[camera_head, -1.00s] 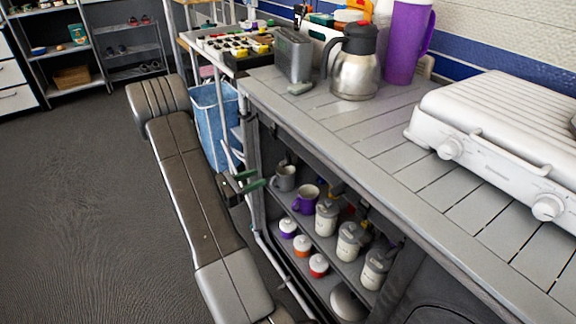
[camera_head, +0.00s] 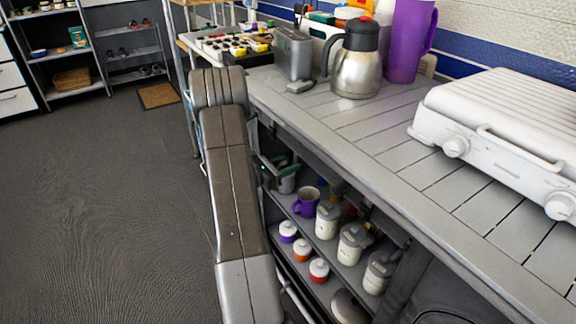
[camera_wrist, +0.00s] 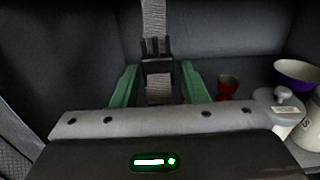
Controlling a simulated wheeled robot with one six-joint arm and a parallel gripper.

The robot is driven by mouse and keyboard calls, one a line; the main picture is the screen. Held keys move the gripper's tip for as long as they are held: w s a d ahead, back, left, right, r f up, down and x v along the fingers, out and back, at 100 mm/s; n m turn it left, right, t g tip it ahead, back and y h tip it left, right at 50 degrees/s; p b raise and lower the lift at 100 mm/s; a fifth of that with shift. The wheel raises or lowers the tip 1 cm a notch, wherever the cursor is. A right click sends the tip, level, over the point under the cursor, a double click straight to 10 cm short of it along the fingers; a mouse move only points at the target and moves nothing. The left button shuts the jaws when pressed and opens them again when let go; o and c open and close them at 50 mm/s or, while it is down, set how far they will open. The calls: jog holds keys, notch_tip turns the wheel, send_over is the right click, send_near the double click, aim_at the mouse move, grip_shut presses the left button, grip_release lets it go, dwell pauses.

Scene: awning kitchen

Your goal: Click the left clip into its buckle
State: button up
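In the wrist view a grey webbing strap (camera_wrist: 154,18) hangs from above. A black plastic fitting (camera_wrist: 157,66) sits on it, and a short piece of webbing shows below. I cannot tell whether this fitting is the clip, the buckle or both joined. My gripper (camera_wrist: 160,76) has its green fingers apart, one on each side of the fitting, with a narrow gap visible to each. The lower end of the strap is hidden behind my gripper body. In the head view my gripper (camera_head: 279,168) is at the shelf opening under the counter, partly hidden by my arm.
The counter (camera_head: 380,130) overhangs the shelf. A purple mug (camera_head: 306,202) and several lidded jars (camera_head: 327,222) stand close by on the shelf. Open floor lies left.

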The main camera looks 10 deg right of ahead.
jog(key=shift+c, duration=0.4)
grip_shut()
jog(key=s+a+r+p, duration=0.1)
jog(key=a+r+p, duration=0.3)
jog(key=r, duration=0.5)
jog(key=shift+s+a+p, duration=0.4)
jog(key=shift+p, duration=0.4)
jog(key=shift+o, duration=0.4)
grip_release()
jog(key=shift+a+r, duration=0.1)
jog(key=shift+r, duration=0.05)
jog(key=p+v, duration=0.2)
jog(key=v, duration=1.2)
